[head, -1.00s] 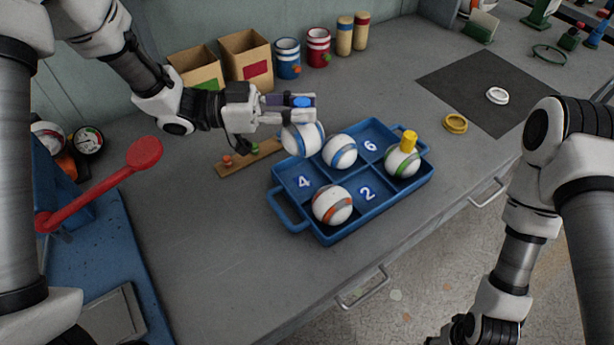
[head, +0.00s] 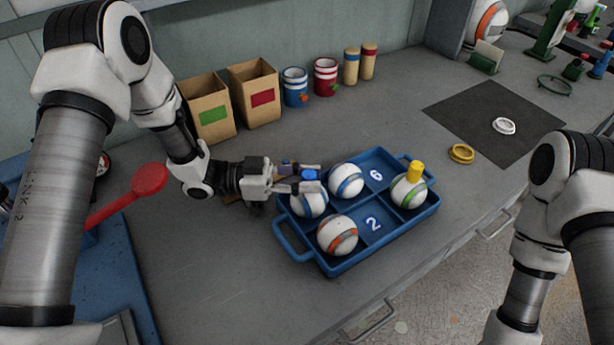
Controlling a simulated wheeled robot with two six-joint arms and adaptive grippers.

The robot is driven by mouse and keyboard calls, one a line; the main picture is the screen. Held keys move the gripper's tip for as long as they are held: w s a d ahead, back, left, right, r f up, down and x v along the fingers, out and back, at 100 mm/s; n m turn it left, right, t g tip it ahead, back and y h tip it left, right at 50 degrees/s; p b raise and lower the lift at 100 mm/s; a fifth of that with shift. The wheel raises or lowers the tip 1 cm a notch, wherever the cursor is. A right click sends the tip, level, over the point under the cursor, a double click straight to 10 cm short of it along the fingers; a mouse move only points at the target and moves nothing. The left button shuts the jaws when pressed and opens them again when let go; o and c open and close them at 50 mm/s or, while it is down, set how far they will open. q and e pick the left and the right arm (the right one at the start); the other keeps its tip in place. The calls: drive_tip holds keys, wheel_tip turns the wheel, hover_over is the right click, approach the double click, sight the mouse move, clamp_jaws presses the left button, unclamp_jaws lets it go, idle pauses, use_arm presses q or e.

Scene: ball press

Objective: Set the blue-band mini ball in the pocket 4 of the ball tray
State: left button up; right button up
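The blue tray (head: 337,267) lies on the grey bench, with the 6 and 2 labels showing in bare pockets. A white ball with a blue band (head: 309,204) is at the left pocket, where it covers the 4 label; I cannot tell if it rests on the floor. My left gripper (head: 311,178) is over this ball, its fingers on either side of a blue knob (head: 310,174) on top. Another blue-band ball (head: 346,181), an orange-band ball (head: 337,236) and a green-band ball with yellow knob (head: 409,191) sit in other pockets. My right gripper is out of view.
Two cardboard boxes (head: 255,92), blue and red striped cans (head: 325,77) and two tan cylinders (head: 368,61) stand along the back. A red lever (head: 148,181) is at left. Yellow (head: 461,153) and white (head: 504,126) rings lie at right. The bench front is clear.

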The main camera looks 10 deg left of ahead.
use_arm(q)
drive_tip(key=shift+o, duration=1.1)
drive_tip(key=shift+r, duration=0.1)
drive_tip(key=shift+a+r, duration=0.1)
drive_tip(key=shift+r, duration=0.1)
drive_tip(key=v, duration=1.2)
